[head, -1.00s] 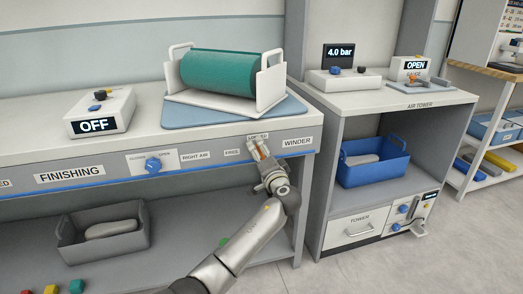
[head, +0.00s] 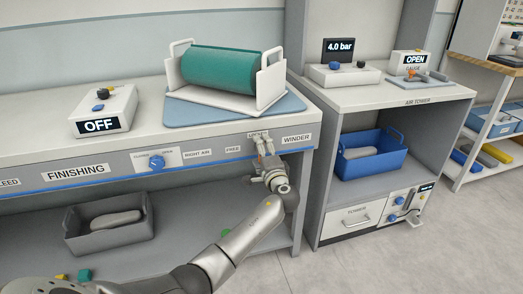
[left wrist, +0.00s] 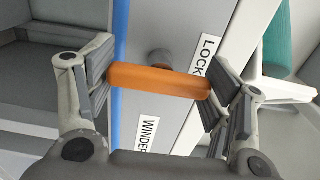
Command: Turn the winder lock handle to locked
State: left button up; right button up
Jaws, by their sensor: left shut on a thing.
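The winder lock handle is an orange bar (left wrist: 158,81) on a grey round pivot (left wrist: 160,58), seen in the left wrist view. It spans between the two finger pads of my left gripper (left wrist: 160,84), which is shut on it end to end. The LOCKED label, partly covered, is beside the bar's right end. In the head view my left gripper (head: 265,147) is at the bench's front rail, just below the LOCKED label (head: 258,134) and right of the FREE label (head: 232,149). There the fingers hide most of the handle. My right gripper is not in view.
A green roll (head: 222,70) sits in a white cradle above the rail. A blue knob (head: 156,162) is on the rail to the left. An OFF control box (head: 104,111) stands on the bench. The air tower cabinet (head: 390,97) is to the right.

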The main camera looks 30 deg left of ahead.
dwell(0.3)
pick_arm(q)
jog(key=o, duration=1)
jog(key=v, duration=1.2)
jog(key=shift+f, duration=0.15)
